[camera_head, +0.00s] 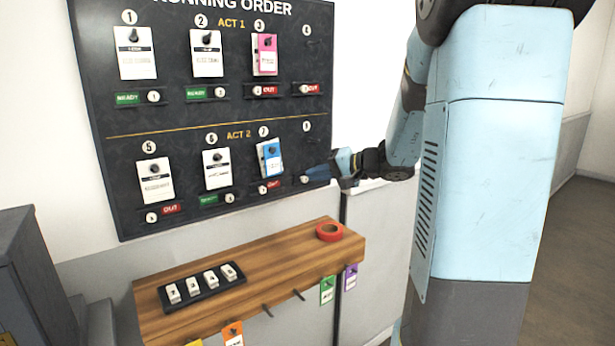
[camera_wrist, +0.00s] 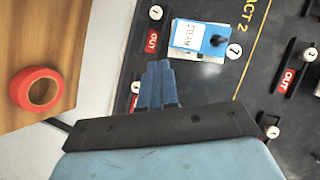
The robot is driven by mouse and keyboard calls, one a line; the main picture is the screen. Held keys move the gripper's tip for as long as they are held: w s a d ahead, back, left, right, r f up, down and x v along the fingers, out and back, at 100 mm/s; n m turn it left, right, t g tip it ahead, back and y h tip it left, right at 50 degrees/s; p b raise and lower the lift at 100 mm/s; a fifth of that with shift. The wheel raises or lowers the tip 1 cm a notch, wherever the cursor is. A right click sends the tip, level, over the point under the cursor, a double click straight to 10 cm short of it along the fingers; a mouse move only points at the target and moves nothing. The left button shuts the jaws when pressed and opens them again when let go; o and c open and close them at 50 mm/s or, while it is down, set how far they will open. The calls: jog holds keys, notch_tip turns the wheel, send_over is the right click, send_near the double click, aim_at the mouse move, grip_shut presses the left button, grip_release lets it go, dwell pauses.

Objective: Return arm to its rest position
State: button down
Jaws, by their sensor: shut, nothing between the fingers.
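My gripper (camera_head: 318,173) is in front of the lower right part of the black running-order board (camera_head: 200,118) in the head view. In the wrist view its dark blue fingers (camera_wrist: 158,85) are together and hold nothing. My light blue arm reaches in from the right and is stretched toward the board. A blue tag (camera_head: 270,157) hangs at position 7, just left of the gripper; it also shows in the wrist view (camera_wrist: 197,38). The fingers hide part of the slider at position 8. I cannot tell whether they touch the board.
A wooden shelf (camera_head: 290,250) lies below the board. It carries a red tape roll (camera_head: 329,232) and a black tray (camera_head: 205,287) of numbered white pieces. Coloured tags, green (camera_head: 327,290) and purple (camera_head: 350,277), hang from its front. A dark cabinet (camera_head: 35,270) stands at left.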

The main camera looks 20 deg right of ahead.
jog(key=shift+s, duration=0.1)
dwell(0.4)
jog(key=s+a+n+g+h, duration=0.1)
jog(key=s+a+n+g, duration=0.15)
jog(key=s+a, duration=0.35)
jog(key=s+a+n+g+h, duration=0.1)
jog(key=s+a+g, duration=0.2)
jog(key=s, duration=0.5)
jog(key=s+d+n+h, duration=0.2)
jog(key=s+h, duration=0.5)
jog(key=s, duration=0.7)
jog(key=shift+d+r+h, duration=0.3)
jog(key=shift+d+h, duration=0.1)
jog(key=shift+d, duration=0.4)
jog(key=shift+t, duration=0.25)
